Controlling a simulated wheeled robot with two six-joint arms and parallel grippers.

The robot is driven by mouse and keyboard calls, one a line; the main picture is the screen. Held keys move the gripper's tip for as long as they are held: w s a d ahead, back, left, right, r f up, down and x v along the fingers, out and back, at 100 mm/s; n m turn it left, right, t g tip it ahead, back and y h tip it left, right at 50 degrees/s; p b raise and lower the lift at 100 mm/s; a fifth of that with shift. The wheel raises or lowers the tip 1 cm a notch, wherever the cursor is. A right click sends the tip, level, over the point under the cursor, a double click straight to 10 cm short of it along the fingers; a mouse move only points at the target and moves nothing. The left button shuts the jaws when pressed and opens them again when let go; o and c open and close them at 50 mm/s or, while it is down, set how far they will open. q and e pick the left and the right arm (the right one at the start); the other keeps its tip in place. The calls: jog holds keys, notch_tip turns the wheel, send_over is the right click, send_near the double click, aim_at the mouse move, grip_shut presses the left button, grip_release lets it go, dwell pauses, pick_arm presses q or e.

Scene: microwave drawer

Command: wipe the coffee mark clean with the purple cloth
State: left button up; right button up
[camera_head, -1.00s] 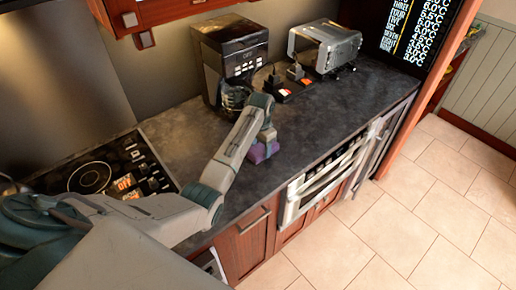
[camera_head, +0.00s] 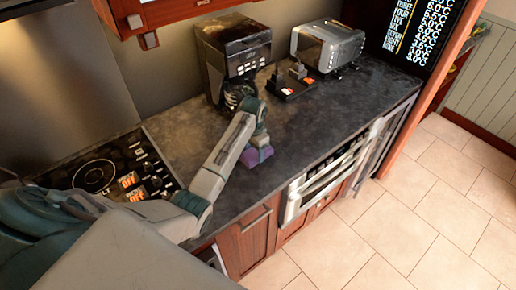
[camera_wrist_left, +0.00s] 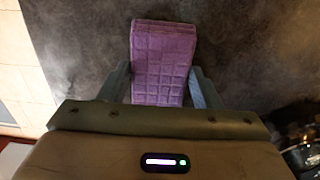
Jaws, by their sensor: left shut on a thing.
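The purple cloth (camera_head: 256,156) is a folded, quilted pad on the dark countertop, in front of the coffee machine. My left gripper (camera_head: 258,142) is above it and shut on it. In the left wrist view the cloth (camera_wrist_left: 163,62) shows between the two fingers of the left gripper (camera_wrist_left: 163,88) and extends past their tips, against the dark counter. I cannot make out a coffee mark on the counter; the arm and cloth hide part of the surface. My right gripper is not in view.
A black coffee machine (camera_head: 234,58) stands behind the gripper. A silver toaster (camera_head: 328,46) and a black tray with small items (camera_head: 291,84) stand to its right. A cooktop (camera_head: 105,172) lies at left. The counter (camera_head: 325,120) right of the cloth is clear.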

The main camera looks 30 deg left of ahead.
pick_arm(q)
jog(key=shift+s+a, duration=0.4)
jog(key=shift+s, duration=0.6)
jog(key=shift+s+a, duration=0.4)
jog(key=shift+s, duration=0.65)
jog(key=shift+s+a, duration=0.4)
jog(key=shift+s, duration=0.6)
jog(key=shift+r, duration=0.1)
notch_tip(320, 180, up, 8)
jog(key=shift+w+f, duration=0.1)
jog(key=shift+f, duration=0.1)
